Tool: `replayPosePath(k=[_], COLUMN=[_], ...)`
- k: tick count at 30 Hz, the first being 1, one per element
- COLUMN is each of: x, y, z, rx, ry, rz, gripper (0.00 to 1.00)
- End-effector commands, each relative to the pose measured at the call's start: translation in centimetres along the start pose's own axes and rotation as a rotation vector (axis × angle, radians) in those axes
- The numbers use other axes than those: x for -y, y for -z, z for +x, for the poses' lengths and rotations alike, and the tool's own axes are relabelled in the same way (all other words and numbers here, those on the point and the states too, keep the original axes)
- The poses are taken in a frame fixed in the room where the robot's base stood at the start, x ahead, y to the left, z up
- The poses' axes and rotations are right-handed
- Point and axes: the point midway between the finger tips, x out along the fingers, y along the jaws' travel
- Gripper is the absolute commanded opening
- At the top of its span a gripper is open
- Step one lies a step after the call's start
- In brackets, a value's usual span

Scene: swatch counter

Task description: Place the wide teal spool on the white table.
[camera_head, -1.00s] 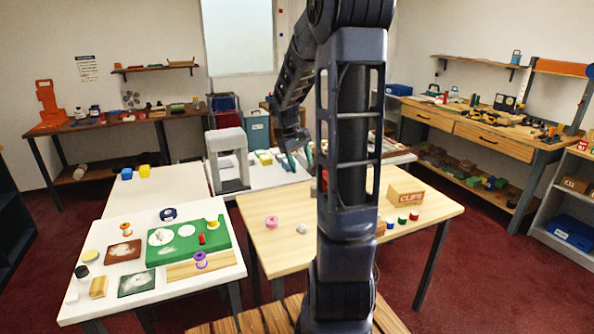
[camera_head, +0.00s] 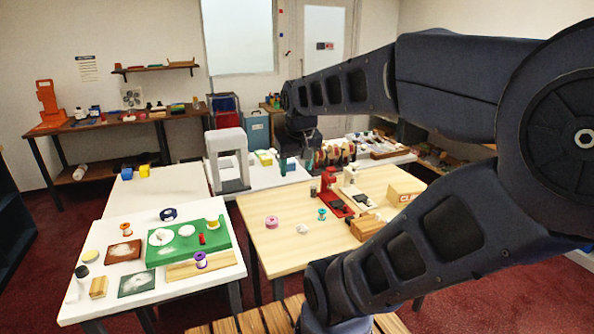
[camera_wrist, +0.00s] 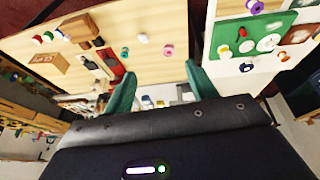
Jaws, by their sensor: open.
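A small teal spool (camera_head: 322,214) stands on the light wooden table (camera_head: 290,250), between a pink spool (camera_head: 272,222) and a red device. It also shows in the wrist view (camera_wrist: 125,51). A white table (camera_head: 130,215) stands left of the wooden one, with a green board on it; other white tabletops lie behind. My gripper (camera_head: 296,166) has teal fingers and hangs beyond the wooden table's far edge, well apart from the spool. In the wrist view my gripper (camera_wrist: 160,88) is open, with nothing held between its fingers.
On the wooden table are a whitish lump (camera_head: 302,229), a red device (camera_head: 329,182), a white device (camera_head: 350,178) and a cardboard box (camera_head: 405,192). A grey arch (camera_head: 229,160) stands left of my gripper. The green board (camera_head: 188,243) and spools crowd the left white table.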

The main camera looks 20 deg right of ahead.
Motion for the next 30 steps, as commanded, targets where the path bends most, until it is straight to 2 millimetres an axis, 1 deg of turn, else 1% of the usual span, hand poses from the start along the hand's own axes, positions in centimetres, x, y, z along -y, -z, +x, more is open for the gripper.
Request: replayPosePath(k=[1, 4, 6, 7, 11, 23, 26, 30], x=[0.3, 0.7, 0.8, 0.8, 0.9, 0.9, 0.7, 0.0], y=[-0.8, -1.8, -2.2, -2.4, -2.6, -2.5, -1.9, -0.1], z=[-0.3, -0.7, -0.8, -0.8, -0.9, -0.8, -0.4, 1.0], rx=[-0.02, -0.045, -0.056, -0.059, -0.064, -0.062, -0.054, -0.028], ry=[0.013, 0.038, 0.048, 0.051, 0.058, 0.058, 0.066, 0.089], rz=[0.007, 0.022, 0.03, 0.032, 0.037, 0.039, 0.06, 0.137], gripper=[0.57, 0.57, 0.57, 0.61, 0.61, 0.61, 0.61, 0.61])
